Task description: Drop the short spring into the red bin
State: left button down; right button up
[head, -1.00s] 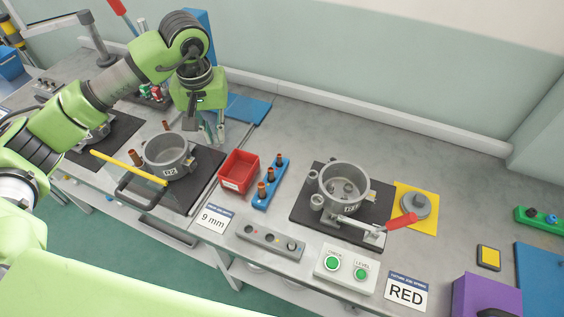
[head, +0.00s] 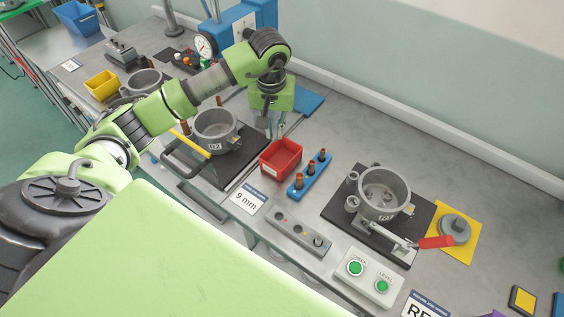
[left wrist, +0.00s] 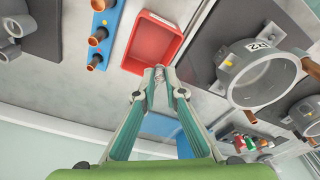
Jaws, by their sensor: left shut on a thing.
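The red bin (head: 281,158) stands on the bench between the left pot fixture and the blue peg rack. It also shows in the left wrist view (left wrist: 150,42), and its visible inside looks empty. My left gripper (head: 274,130) points down just behind the bin's back edge. In the left wrist view my left gripper's fingertips (left wrist: 160,74) are close together at the bin's rim. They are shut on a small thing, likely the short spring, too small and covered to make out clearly. My right gripper is not in view.
A grey pot (head: 215,132) on a dark plate stands left of the bin. The blue rack (head: 311,174) with copper pegs is close on its right. Another pot (head: 384,194) stands further right. A blue sheet (head: 307,104) lies behind the gripper.

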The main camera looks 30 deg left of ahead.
pick_arm(q)
jog(key=shift+f, duration=0.2)
jog(key=c, duration=2)
grip_release()
jog(key=r, duration=0.4)
jog(key=s+r, duration=0.1)
jog(key=r, duration=0.7)
jog(key=shift+s+d, duration=0.2)
jog(key=shift+d, duration=0.1)
jog(key=shift+f, duration=0.1)
